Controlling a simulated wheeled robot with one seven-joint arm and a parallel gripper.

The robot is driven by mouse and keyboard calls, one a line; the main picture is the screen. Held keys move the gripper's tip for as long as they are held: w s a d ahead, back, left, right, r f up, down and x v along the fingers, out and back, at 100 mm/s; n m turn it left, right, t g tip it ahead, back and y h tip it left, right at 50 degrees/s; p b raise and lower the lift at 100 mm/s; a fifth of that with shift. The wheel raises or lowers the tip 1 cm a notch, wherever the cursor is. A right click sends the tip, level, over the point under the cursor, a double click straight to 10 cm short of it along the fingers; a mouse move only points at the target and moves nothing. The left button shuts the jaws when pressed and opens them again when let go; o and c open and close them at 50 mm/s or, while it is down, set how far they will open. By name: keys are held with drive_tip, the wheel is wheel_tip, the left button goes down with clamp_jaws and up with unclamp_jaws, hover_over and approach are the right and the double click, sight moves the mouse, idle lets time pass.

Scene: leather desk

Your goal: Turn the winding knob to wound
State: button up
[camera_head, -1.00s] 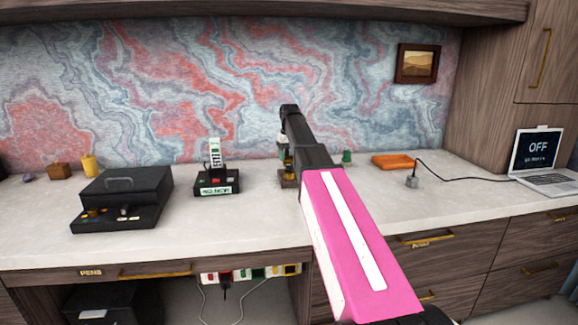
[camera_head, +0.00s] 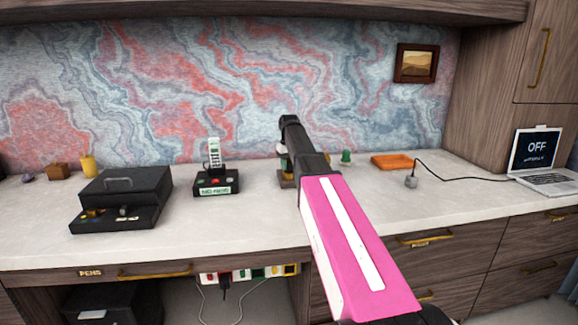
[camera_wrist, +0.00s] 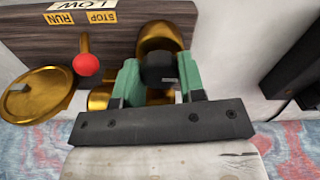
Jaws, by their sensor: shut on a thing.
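The winding device (camera_wrist: 115,35) has a dark wood body and brass parts, and it appears upside down in the wrist view. It carries RUN, STOP and LOW labels and a red-tipped lever (camera_wrist: 86,65). The dark winding knob (camera_wrist: 158,68) sits between the green fingers of my gripper (camera_wrist: 160,76), which is shut on it. The LOW label (camera_wrist: 70,6) is cut off by the frame edge. In the head view only a small part of the device (camera_head: 286,183) shows behind my arm, and the fingers and knob are hidden there.
A black box (camera_head: 125,190) and a phone on a dark base (camera_head: 216,183) stand to the left. The front counter is clear.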

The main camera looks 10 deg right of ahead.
drive_tip(key=shift+m, duration=0.3)
drive_tip(key=m, duration=1.1)
drive_tip(key=shift+m, duration=0.3)
idle(0.3)
drive_tip(key=o, duration=0.9)
drive_tip(key=shift+o, duration=0.2)
